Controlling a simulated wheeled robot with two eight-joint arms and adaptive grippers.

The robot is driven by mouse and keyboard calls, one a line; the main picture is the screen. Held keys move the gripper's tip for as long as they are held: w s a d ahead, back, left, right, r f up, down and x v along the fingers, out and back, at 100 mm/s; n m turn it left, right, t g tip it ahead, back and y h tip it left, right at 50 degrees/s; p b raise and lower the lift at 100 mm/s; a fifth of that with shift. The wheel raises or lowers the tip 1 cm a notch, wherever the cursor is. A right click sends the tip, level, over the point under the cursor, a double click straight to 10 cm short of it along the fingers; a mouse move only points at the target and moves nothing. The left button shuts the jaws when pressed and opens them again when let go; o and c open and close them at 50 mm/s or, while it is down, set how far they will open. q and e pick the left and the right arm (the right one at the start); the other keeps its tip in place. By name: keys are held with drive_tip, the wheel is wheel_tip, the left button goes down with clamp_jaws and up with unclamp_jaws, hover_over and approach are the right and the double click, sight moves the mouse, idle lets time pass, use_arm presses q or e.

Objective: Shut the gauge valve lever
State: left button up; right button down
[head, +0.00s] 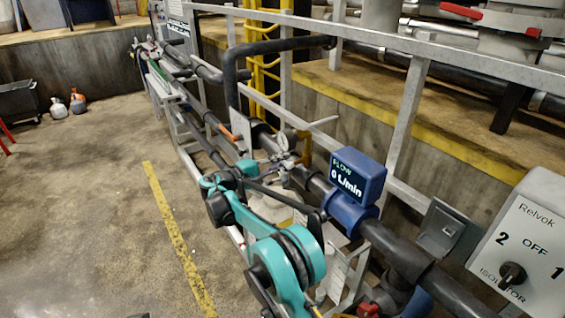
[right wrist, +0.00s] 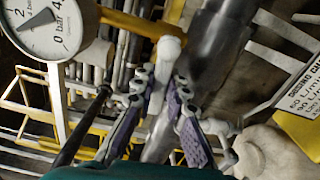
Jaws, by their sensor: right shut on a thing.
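The pressure gauge (right wrist: 45,22), a round white dial marked in bar, is at the upper left of the right wrist view. A brass-coloured fitting (right wrist: 128,22) runs from it towards a pale, rounded lever (right wrist: 169,47), which looks like the gauge valve lever. My right gripper (right wrist: 165,98) has its purple-padded fingers on either side of the lever and is shut on it. In the head view my right gripper (head: 281,160) is at the small gauge (head: 283,141) above the dark pipe. The lever's exact angle is hard to tell there. My left gripper is not in view.
A blue flow meter (head: 357,177) reading 0 L/min stands on the pipe just right of the gripper. A grey isolator box (head: 530,240) is at the far right. A metal railing (head: 405,110) runs behind the pipes. The floor at left is open.

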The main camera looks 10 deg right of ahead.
drive_tip(key=shift+r+m, duration=0.15)
drive_tip(key=shift+m, duration=0.45)
drive_tip(key=c, duration=1.5)
unclamp_jaws()
drive_tip(key=v, duration=1.2)
drive_tip(key=shift+d+r, duration=0.1)
